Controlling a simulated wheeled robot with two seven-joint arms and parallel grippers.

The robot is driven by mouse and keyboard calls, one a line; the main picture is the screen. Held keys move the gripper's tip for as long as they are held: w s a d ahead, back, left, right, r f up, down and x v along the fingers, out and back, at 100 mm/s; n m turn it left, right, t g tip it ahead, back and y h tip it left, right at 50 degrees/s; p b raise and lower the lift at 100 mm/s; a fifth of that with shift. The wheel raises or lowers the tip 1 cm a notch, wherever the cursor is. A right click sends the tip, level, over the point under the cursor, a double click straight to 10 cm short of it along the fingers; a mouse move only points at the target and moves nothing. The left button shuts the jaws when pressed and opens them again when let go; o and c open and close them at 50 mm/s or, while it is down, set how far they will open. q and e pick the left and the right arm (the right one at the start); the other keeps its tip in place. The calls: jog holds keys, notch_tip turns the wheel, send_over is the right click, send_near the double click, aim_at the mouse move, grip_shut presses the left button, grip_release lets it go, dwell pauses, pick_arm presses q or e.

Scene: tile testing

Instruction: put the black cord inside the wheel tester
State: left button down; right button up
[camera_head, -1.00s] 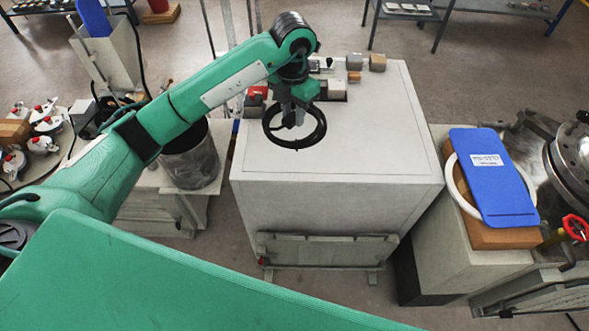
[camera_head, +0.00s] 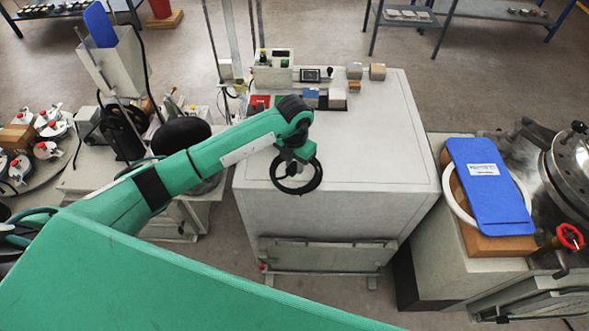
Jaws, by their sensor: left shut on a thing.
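My left gripper (camera_head: 293,168) is shut on the black cord (camera_head: 319,174), which shows as a stiff black ring. The ring hangs over the front part of the white cabinet top; whether it touches the top is hard to tell. The fingertips are partly hidden by the wrist. A machine with a black wheel (camera_head: 122,132) stands on the left bench; I cannot tell for sure that it is the wheel tester. My right gripper is not in view.
The white cabinet (camera_head: 385,140) has a clear right side. Small blocks (camera_head: 377,71) and a control box (camera_head: 272,70) stand along its back. A blue plate (camera_head: 490,190) lies over a white ring on the right.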

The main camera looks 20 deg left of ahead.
aim_at(295, 166)
pick_arm(q)
notch_tip(295, 166, down, 4)
jog(key=shift+r+p, duration=0.2)
jog(key=shift+p, duration=0.1)
jog(key=shift+f, duration=0.15)
jog(key=shift+f, duration=0.1)
jog(key=c, duration=1.1)
grip_release()
